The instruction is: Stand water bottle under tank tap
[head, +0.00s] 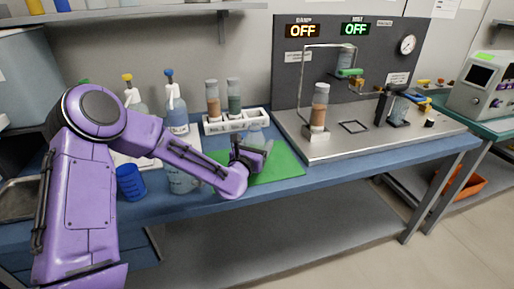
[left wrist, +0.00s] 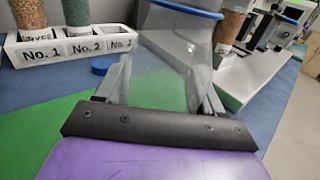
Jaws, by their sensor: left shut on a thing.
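My left gripper (head: 254,150) is shut on a clear bottle (head: 257,134) above the green mat near the table's front edge. In the left wrist view the bottle (left wrist: 165,62) is see-through with a blue rim at its top, and the fingers (left wrist: 157,103) are on either side of it. It looks roughly upright. A large grey-blue tank (head: 28,72) stands at the far left, cut by the frame edge. A small pale fitting (head: 3,122) low on its side may be its tap; this is unclear. My right gripper is not in view.
A white rack (head: 236,123) with labelled slots holds granule-filled tubes behind the mat (head: 285,168). Spray bottles (head: 175,110) and a blue cup (head: 130,183) stand left, partly behind my arm. A metal tray (head: 350,147) with a test rig is right.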

